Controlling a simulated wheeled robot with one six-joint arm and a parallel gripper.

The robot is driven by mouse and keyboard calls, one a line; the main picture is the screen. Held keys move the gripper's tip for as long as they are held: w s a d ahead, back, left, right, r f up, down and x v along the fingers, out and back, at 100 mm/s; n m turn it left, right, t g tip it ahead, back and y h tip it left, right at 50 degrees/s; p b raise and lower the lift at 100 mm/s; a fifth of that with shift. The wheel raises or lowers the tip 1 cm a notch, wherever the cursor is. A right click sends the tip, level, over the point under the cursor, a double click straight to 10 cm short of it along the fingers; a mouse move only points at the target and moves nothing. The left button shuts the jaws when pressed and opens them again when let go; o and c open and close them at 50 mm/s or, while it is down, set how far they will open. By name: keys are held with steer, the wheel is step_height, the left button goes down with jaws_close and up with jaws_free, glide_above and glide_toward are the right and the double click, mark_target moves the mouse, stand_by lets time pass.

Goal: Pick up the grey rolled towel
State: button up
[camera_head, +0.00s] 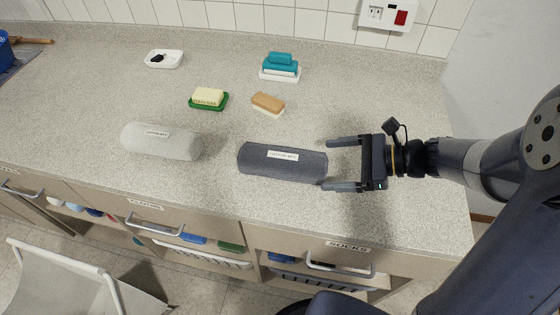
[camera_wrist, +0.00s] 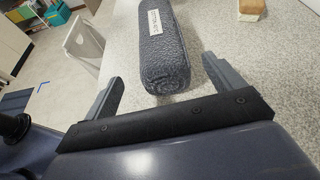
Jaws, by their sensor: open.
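The grey rolled towel (camera_head: 282,162) is dark grey with a white label and lies on the speckled counter near its front edge. My gripper (camera_head: 335,164) is open at the right end of this towel, with its two fingers pointing left toward it. In the wrist view the towel (camera_wrist: 163,50) stretches away from me, its rolled near end roughly between the fingertips of my gripper (camera_wrist: 163,85). Nothing is held. A second rolled towel (camera_head: 160,141), light grey to white and also labelled, lies farther left on the counter.
Behind the towels are a brush (camera_head: 267,104), a green dish with a yellow block (camera_head: 208,98), a teal item on a white base (camera_head: 280,68) and a white dish (camera_head: 164,59). Drawers (camera_head: 350,262) line the counter front.

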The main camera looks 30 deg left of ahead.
mark_target(309, 166)
steer(key=shift+f+p+x, duration=0.15)
steer(key=shift+x, duration=1.5)
steer(key=shift+f+p+x, duration=0.15)
steer(key=shift+x, duration=1.5)
steer(key=shift+w+d, duration=0.1)
steer(key=shift+w, duration=0.1)
steer(key=shift+c, duration=0.6)
steer(key=c, duration=1.1)
